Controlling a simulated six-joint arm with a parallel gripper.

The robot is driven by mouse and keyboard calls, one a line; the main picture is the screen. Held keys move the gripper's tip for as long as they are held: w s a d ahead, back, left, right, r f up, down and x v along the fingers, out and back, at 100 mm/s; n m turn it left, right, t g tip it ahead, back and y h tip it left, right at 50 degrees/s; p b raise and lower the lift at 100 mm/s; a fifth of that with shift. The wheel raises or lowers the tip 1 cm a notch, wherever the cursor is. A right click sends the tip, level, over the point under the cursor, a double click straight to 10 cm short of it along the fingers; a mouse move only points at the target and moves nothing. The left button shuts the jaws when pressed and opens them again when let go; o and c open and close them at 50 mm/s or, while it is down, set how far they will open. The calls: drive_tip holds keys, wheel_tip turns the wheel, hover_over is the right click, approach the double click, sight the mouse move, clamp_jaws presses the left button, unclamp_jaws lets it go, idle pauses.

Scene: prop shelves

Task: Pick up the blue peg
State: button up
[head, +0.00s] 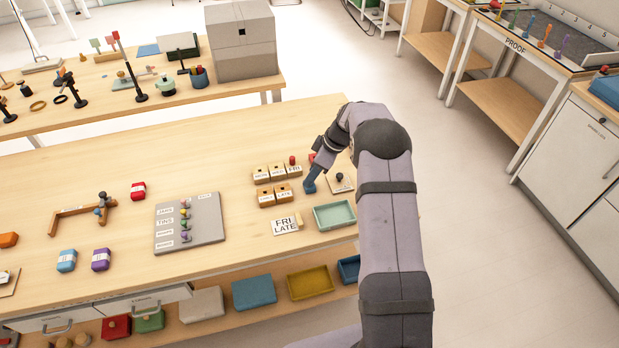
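A blue peg-like piece (311,179) stands, slightly tilted in the picture, on the near table beside the small wooden boxes. My gripper (319,158) is at the upper end of this piece, reaching down from the arm at the right. The fingers are small and partly hidden by my wrist, so I cannot tell whether they are open or shut, or whether they touch the piece. More coloured pegs stand on the far PROOF table, including a blue one (530,24).
Wooden boxes (267,198) with labels, one topped by a red peg (292,160), sit close left of my gripper. A square plate with a dark knob (340,178) is close right. A green tray (334,215) and a FRI LATE card (285,226) lie nearer the front edge.

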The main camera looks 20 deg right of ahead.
drive_tip(key=shift+w+a+f, duration=0.1)
drive_tip(key=shift+a+f, duration=0.1)
drive_tip(key=shift+f, duration=0.35)
drive_tip(key=shift+c, duration=0.5)
clamp_jaws()
drive_tip(key=shift+r, duration=0.1)
wheel_tip(320, 180, up, 10)
drive_tip(key=b, duration=0.3)
drive_tip(key=a+f+p, duration=0.1)
drive_tip(key=a+p, duration=0.7)
drive_tip(key=shift+w+a+f, duration=0.15)
drive_tip(key=shift+w+a, duration=0.1)
